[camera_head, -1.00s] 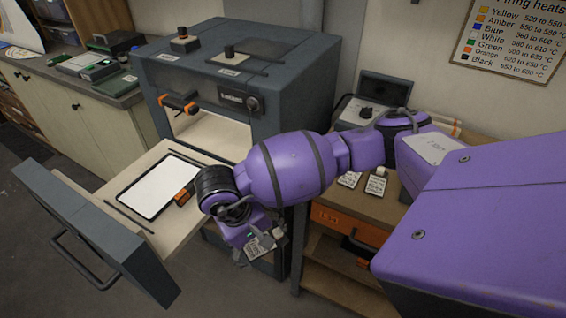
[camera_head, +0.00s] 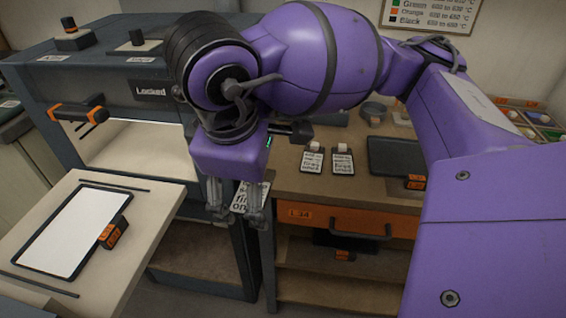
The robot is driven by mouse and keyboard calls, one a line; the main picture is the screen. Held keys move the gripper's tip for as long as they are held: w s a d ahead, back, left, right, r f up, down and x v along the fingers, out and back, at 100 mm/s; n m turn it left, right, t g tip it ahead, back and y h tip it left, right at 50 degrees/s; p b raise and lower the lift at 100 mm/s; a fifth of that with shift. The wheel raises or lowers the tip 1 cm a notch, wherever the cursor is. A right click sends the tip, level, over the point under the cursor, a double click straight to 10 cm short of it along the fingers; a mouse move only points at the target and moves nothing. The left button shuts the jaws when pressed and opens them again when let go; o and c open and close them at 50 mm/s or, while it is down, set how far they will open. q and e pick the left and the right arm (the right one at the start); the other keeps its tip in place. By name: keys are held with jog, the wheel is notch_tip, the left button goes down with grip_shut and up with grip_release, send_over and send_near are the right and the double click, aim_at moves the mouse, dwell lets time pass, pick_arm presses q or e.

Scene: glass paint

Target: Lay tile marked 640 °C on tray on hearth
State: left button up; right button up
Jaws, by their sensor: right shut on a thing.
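My right gripper (camera_head: 236,212) points down and is shut on a small pale labelled tile (camera_head: 243,198), partly hidden by its fingers. Only scraps of its print show, and I cannot read a temperature on it. The gripper is in front of the kiln's right side, to the right of the hearth and apart from it. The tray (camera_head: 127,197), dark-rimmed with a white surface, lies on the pale hearth (camera_head: 160,215) at the left. An orange-and-black block (camera_head: 113,233) sits at its right edge. My left gripper is not in view.
The kiln (camera_head: 62,93) stands open behind the hearth, with a "Locked" display. Two similar labelled pieces (camera_head: 313,160) (camera_head: 342,160) lie on the wooden bench (camera_head: 290,183). A dark flat device (camera_head: 393,157) is beside them. Dark thin bars flank the tray.

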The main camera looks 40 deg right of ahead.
jog(key=shift+w+f, duration=0.1)
jog(key=shift+w+d+f, duration=0.2)
jog(key=shift+w+d, duration=0.05)
jog(key=shift+d, duration=0.1)
jog(key=w+d+f, duration=0.3)
jog(key=w+d, duration=0.2)
jog(key=d, duration=0.1)
jog(key=p, duration=0.1)
send_over(274, 186)
jog(key=a, duration=0.1)
notch_tip(274, 186, down, 6)
jog(key=shift+s+d+f, duration=0.1)
jog(key=shift+f, duration=0.7)
jog(key=shift+s+d+f, duration=0.1)
jog(key=shift+f, duration=0.7)
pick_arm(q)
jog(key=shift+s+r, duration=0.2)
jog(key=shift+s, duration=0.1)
